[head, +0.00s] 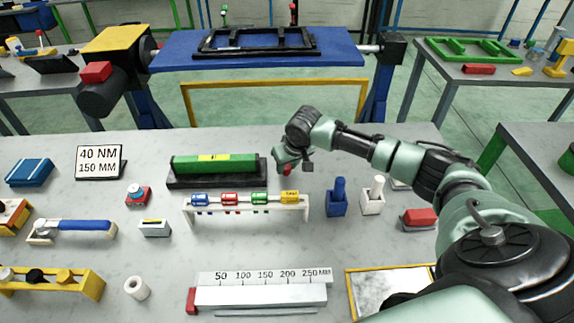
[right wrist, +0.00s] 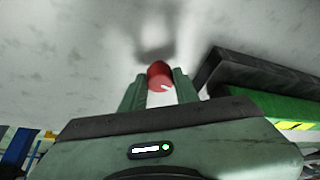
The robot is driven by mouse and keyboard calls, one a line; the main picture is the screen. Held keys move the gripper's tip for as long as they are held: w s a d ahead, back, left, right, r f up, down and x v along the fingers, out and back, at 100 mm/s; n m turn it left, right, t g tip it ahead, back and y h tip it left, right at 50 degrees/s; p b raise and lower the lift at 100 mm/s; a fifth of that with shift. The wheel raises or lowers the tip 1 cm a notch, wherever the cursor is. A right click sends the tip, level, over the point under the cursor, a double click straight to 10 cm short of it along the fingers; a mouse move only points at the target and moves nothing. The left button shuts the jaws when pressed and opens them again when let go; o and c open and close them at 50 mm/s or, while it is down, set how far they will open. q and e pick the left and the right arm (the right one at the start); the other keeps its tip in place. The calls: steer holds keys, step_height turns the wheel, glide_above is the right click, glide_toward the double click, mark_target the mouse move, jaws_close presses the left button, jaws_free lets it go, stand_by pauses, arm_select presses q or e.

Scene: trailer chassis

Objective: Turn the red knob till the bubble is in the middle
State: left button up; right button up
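The green spirit level (head: 238,164) lies on a black base (head: 205,182) on the bench, with a yellow vial window (head: 214,157) on its top. The bubble is too small to make out. The red knob (head: 288,171) is at the right end of the base, partly hidden by my right gripper (head: 291,163). In the right wrist view the red knob (right wrist: 160,75) with a white mark sits between the fingertips of my right gripper (right wrist: 160,80), which appear to touch it on both sides. The level's green body (right wrist: 270,108) shows at the right there. My left gripper is not in view.
A rack of coloured cylinders (head: 250,205) stands just in front of the level. A blue holder (head: 337,198) and a white holder (head: 373,196) stand to the right of it. A sign (head: 100,162) stands at the left. The bench behind the level is clear.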

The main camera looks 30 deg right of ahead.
jaws_close()
steer(key=m+p, duration=0.1)
steer(key=p, duration=0.1)
steer(key=m+h+p, duration=0.1)
steer(key=m+p, duration=0.1)
steer(key=shift+a+r+p, duration=0.2)
steer(key=shift+r+p, duration=0.1)
steer(key=shift+p, duration=0.1)
steer(key=shift+f+m+p, duration=0.1)
steer(key=shift+m+p, duration=0.2)
steer(key=shift+m, duration=0.1)
steer(key=shift+f+m+g+h, duration=0.2)
steer(key=shift+m+g+h, duration=0.1)
steer(key=shift+h, duration=0.1)
steer(key=shift+d, duration=0.1)
steer(key=o, duration=0.9)
jaws_free()
steer(key=shift+c, duration=0.2)
steer(key=b+v, duration=0.1)
steer(key=v, duration=0.6)
steer(key=shift+r, duration=0.35)
